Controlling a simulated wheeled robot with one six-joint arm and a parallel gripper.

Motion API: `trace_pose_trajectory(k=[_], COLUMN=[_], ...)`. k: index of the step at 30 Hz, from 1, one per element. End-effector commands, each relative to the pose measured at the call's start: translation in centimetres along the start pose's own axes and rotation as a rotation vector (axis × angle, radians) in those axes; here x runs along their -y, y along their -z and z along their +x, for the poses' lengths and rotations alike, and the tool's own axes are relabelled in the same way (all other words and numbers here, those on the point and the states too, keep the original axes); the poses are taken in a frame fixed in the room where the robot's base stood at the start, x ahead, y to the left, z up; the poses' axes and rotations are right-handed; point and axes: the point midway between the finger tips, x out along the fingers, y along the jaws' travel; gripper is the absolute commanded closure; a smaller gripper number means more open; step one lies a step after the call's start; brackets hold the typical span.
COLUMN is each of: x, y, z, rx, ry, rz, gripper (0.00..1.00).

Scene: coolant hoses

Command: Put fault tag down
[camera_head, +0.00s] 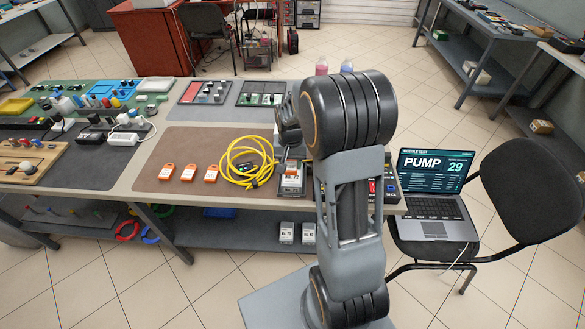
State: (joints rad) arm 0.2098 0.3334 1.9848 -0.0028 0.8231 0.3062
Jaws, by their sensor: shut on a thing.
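My gripper (291,160) points down at the right part of the bench, just right of the yellow hose, partly hidden by my arm. It is shut on a small piece with orange-red on it, seemingly a fault tag; its outline is hard to make out. Below it is a light grey module (291,184); I cannot tell whether they touch.
A coiled yellow hose (238,165) lies between the tags and my gripper. A laptop (433,190) reading "PUMP 29" rests on a black chair to the right. Grey modules (287,232) stand on the lower shelf. The mat's left part is clear.

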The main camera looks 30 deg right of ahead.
Motion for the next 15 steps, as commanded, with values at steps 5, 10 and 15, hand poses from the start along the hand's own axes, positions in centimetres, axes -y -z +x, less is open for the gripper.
trace_pose_trajectory(k=[5, 10, 15], x=[-0.5, -0.4, -0.4], y=[0.6, 0.6, 0.6], z=[2.1, 3.7, 4.0], rx=[0.005, 0.002, 0.000], ry=[-0.001, -0.001, 0.000], rz=[0.001, 0.000, 0.000], gripper=[0.79, 0.79, 0.79])
